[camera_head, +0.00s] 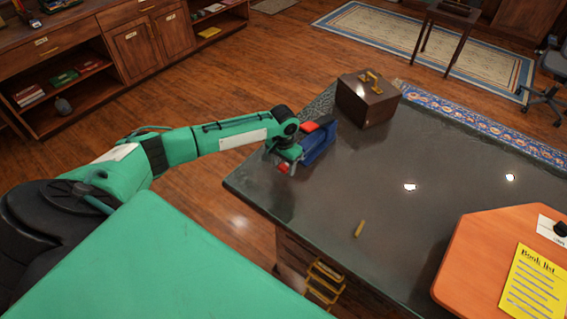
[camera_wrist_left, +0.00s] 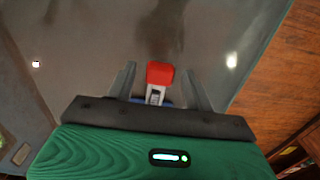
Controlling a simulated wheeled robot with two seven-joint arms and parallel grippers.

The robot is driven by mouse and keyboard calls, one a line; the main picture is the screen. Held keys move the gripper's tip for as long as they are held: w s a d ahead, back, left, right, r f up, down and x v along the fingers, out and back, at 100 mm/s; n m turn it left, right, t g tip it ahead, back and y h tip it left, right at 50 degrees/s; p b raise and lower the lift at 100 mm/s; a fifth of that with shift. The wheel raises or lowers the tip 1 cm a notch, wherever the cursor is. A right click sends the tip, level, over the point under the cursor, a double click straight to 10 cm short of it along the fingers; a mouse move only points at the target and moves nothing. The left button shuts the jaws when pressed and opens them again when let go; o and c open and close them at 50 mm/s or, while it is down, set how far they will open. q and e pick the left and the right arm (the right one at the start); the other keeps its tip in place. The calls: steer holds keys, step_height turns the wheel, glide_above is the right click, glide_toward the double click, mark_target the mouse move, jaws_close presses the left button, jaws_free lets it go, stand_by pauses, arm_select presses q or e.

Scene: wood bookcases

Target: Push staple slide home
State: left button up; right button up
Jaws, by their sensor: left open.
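A blue stapler (camera_head: 320,143) with red parts stands near the far left corner of the dark desk. A red tip (camera_head: 283,168) juts from its near end. In the left wrist view the red tip (camera_wrist_left: 160,73) sits on a silver slide (camera_wrist_left: 155,95), which sticks out from a strip of blue mostly hidden behind my gripper's palm. My left gripper (camera_wrist_left: 160,82) is open, with one finger on each side of the slide and visible gaps to both. In the head view my left gripper (camera_head: 284,155) is at the stapler's near end; whether it touches is unclear. My right gripper is out of view.
A brown box (camera_head: 365,105) with a brass handle stands just behind the stapler. A small yellow stick (camera_head: 359,229) lies on the glossy desk (camera_head: 330,195). An orange board (camera_head: 470,250) with a yellow book list (camera_head: 535,285) is at the right. The desk's middle is clear.

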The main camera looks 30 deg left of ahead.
arm_select(q)
jaws_close()
steer(key=shift+w+d+b, duration=0.15)
steer(key=shift+w+b, duration=0.1)
steer(key=shift+w, duration=0.8)
steer(key=shift+w+d+b, duration=0.1)
steer(key=shift+w+b, duration=0.1)
steer(key=shift+w, duration=0.85)
jaws_free()
step_height(320, 180, up, 14)
steer(key=b, duration=0.2)
